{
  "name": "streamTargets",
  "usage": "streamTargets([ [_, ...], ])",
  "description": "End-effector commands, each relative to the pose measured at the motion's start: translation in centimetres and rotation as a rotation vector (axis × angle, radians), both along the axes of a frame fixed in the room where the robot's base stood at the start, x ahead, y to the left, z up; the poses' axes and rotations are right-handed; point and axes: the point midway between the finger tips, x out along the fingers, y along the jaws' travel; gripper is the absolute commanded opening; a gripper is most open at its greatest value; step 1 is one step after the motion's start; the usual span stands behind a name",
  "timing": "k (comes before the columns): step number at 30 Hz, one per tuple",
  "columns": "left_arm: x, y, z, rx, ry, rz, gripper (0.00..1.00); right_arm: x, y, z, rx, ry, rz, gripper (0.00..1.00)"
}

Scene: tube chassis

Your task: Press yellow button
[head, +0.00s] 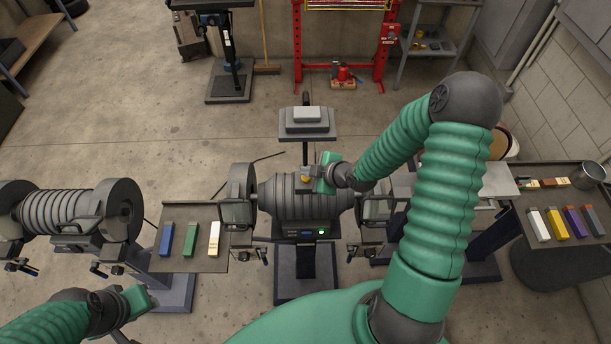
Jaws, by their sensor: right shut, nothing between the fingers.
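A small yellow spot (305,179), which looks like the yellow button, shows on top of the grey bench grinder (290,203) in the middle. It is partly hidden by my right gripper. My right gripper (310,177) is shut and empty, with its tips right beside or over the yellow spot. I cannot tell whether they touch it. My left gripper (141,298) is low at the left, away from the grinder, and its fingers are too unclear to read.
A grey lamp-like plate (307,122) stands just behind the grinder. A left tray (183,212) holds blue, green and cream bars. A right tray (538,198) holds several coloured bars. Another grinder (65,210) stands at the left.

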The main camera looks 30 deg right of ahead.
Motion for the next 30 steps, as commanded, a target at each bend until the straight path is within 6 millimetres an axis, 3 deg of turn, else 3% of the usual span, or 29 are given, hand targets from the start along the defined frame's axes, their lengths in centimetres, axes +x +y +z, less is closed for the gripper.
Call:
streamTargets([
  [30, -0.01, 0.0, -0.81, 0.0, 0.0, 0.0, 0.36, -0.11, 0.17, -0.79, -0.001, 0.001, -0.001, 0.0],
])
